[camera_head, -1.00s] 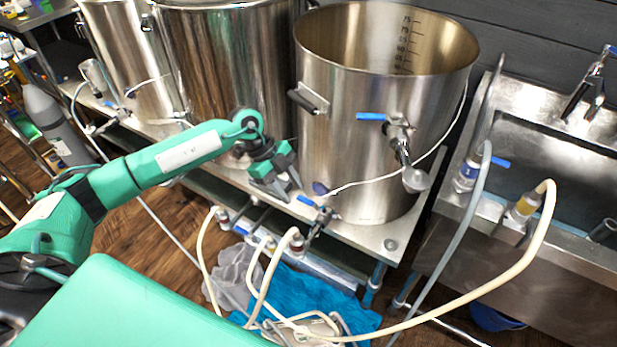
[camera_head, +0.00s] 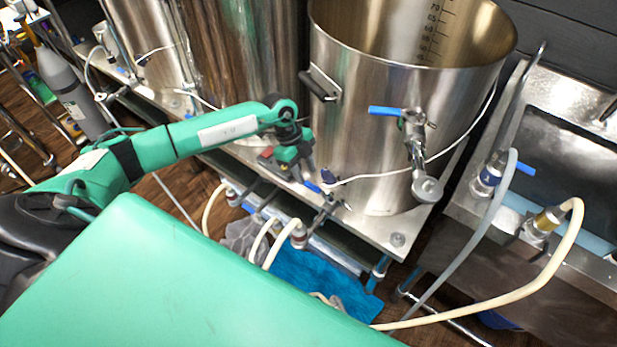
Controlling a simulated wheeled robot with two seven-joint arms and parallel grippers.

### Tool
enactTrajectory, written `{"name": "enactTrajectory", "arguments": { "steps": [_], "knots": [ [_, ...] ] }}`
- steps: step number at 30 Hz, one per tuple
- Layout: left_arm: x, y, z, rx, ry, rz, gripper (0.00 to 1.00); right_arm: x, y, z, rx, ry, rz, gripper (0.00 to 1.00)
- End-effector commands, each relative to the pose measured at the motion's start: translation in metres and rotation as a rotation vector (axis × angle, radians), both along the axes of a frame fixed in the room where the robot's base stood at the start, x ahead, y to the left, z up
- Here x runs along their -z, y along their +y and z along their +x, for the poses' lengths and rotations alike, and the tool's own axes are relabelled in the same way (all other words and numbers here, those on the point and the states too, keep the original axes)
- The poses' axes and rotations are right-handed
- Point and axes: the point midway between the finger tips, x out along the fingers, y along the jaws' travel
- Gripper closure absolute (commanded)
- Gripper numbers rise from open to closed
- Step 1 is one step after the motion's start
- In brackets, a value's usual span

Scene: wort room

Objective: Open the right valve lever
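The right kettle (camera_head: 350,150) is a tall open steel pot. A valve with a blue lever (camera_head: 387,111) sits high on its front; the lever points left, roughly level. A lower valve with a short blue lever (camera_head: 312,187) is at the shelf edge below the kettle. My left gripper (camera_head: 293,172) is beside the kettle's lower left side, close to the lower blue lever. I cannot tell whether it touches that lever or whether its fingers are open. My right gripper is not in view. Which lever the task means is not clear from the picture.
Two more steel kettles stand to the left. A sink (camera_head: 570,165) is at the right, with hoses and a small blue valve handle (camera_head: 525,168) beside it. A cream hose (camera_head: 500,302) loops in front. A blue cloth (camera_head: 315,285) lies under the shelf.

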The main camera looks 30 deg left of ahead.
Motion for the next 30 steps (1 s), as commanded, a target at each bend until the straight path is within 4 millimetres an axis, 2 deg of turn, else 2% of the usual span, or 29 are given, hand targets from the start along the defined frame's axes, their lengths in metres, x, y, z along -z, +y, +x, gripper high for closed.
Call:
{"name": "enactTrajectory", "arguments": {
  "steps": [1, 6, 17, 18, 24, 30],
  "knots": [
    [0.009, -0.004, -0.001, 0.001, 0.002, -0.001, 0.62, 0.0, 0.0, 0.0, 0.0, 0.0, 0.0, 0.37],
    [0.026, -0.011, -0.002, 0.0, 0.001, -0.001, 0.62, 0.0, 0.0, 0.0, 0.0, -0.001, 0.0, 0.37],
    [0.032, -0.013, -0.002, 0.001, -0.001, 0.0, 0.62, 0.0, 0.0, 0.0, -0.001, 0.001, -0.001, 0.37],
    [0.032, -0.013, -0.002, 0.001, -0.001, 0.0, 0.64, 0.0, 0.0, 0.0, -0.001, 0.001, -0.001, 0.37],
    [0.031, -0.013, -0.002, 0.001, 0.0, 0.0, 1.0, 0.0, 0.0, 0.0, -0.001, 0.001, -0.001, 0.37],
    [0.031, -0.013, -0.002, 0.001, -0.001, 0.0, 1.0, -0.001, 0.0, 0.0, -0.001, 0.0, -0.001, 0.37]
  ]
}}
